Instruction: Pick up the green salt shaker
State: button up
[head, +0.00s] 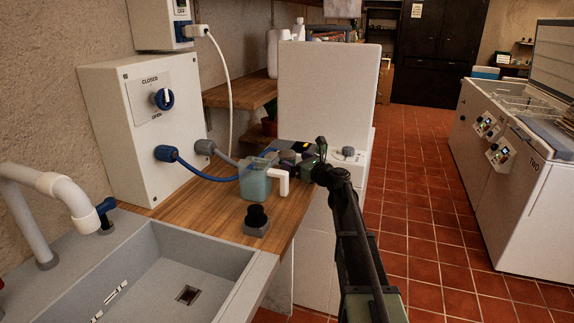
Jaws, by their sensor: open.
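I cannot clearly make out a green salt shaker in the head view. A jug (255,184) with pale green contents and a white handle stands on the wooden worktop (205,196). My gripper (292,158) is over the far right part of the worktop, behind and right of the jug. Its jaws are open, small and dark in the picture. Dark items around the jaws are hard to tell apart from them, and my gripper and the jug hide part of the worktop there.
A black knob-topped object on a grey base (256,229) stands in front of the jug. The sink (170,262) is at front left. A wall box (140,125) with blue and grey cables is at left. A tall white panel (322,92) rises behind my gripper.

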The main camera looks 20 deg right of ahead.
aim_at(286, 157)
jog(key=x, duration=0.5)
jog(key=shift+w, duration=0.1)
jog(key=c, duration=1.2)
jog(key=shift+r, duration=0.1)
